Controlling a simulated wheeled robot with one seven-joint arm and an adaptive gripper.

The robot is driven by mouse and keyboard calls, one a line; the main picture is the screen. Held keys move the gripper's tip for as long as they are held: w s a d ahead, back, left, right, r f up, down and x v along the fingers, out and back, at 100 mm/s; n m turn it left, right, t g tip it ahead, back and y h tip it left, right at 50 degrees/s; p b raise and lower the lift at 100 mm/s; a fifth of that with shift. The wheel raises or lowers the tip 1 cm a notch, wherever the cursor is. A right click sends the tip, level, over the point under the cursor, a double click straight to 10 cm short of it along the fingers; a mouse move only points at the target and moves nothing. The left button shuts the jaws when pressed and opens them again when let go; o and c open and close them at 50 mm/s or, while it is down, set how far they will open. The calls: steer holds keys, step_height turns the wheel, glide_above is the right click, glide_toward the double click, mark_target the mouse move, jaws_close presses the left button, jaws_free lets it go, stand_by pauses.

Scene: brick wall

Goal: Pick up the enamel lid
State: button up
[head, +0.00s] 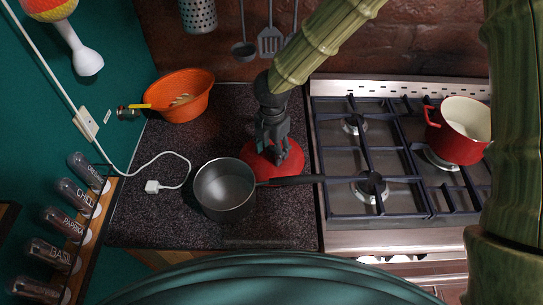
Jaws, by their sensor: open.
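The enamel lid (260,163) is red and lies on the dark speckled countertop (265,222), just left of the stove. My gripper (272,152) reaches down over the lid from above, with its fingers open. The fingers overlap the middle of the lid in the head view, so its top and any knob are hidden. I cannot tell whether the fingers touch the lid.
A grey saucepan (224,188) stands in front of the lid, its dark handle (297,180) passing along the lid's front edge. A stove (385,215) with a red pot (458,143) is at right. An orange colander (187,112) and white cable plug (152,187) lie left.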

steer(key=shift+s+r, duration=0.1)
steer(key=shift+s, duration=0.05)
steer(key=c, duration=1)
jaws_close()
